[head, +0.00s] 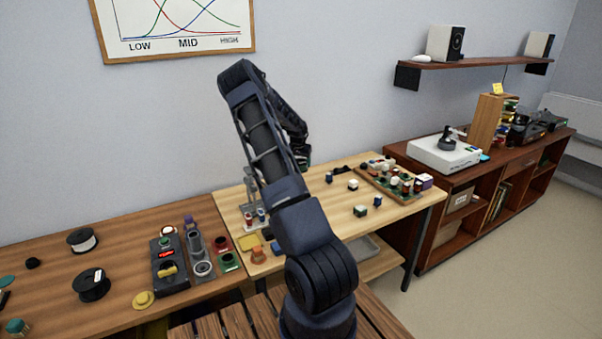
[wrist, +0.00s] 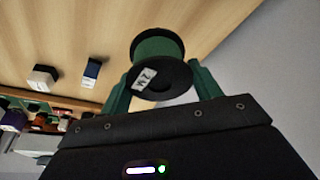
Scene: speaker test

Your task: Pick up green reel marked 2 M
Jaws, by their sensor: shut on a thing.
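The green reel (wrist: 158,50) is wound with green and has black flanges. A white label reading 2 M faces the camera in the wrist view. My gripper (wrist: 157,72) is shut on the reel, with one green finger on each side of it. The light wooden table top shows beyond the reel; how far above it the reel is, I cannot tell. In the head view my arm stands in front of the light table, and its end is at the table's back, mostly hidden. The reel is not clear there.
Small blocks (head: 360,211) and a green tray of parts (head: 410,194) stand on the table's right. A wall is behind. A white device (head: 444,155) stands on the right cabinet.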

